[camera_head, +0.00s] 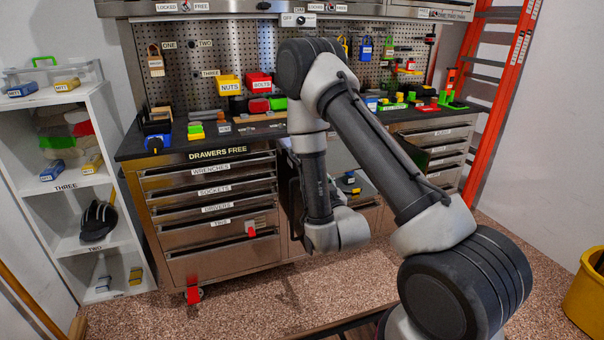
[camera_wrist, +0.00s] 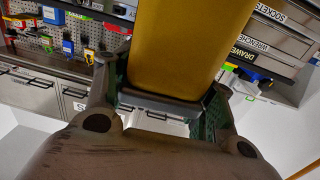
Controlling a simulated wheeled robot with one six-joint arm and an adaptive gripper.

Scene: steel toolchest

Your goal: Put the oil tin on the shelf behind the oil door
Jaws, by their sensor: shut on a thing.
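A large yellow object (camera_wrist: 188,45), which looks like the oil tin, fills the upper middle of the wrist view. My gripper (camera_wrist: 160,98) is shut on it, with a dark finger on each side. The far end of the tin is cut off by the frame edge. A dark upright panel (camera_head: 290,192), seemingly an open cabinet door, shows beside my forearm. I cannot read an oil label.
The toolchest's labelled drawers (camera_head: 212,207) are left of my arm; one has a red tag. Bins and tools crowd the worktop (camera_head: 180,135). A white shelf unit (camera_head: 75,195) is at left, an orange ladder (camera_head: 500,90) at right. The speckled floor (camera_head: 240,305) in front is mostly clear.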

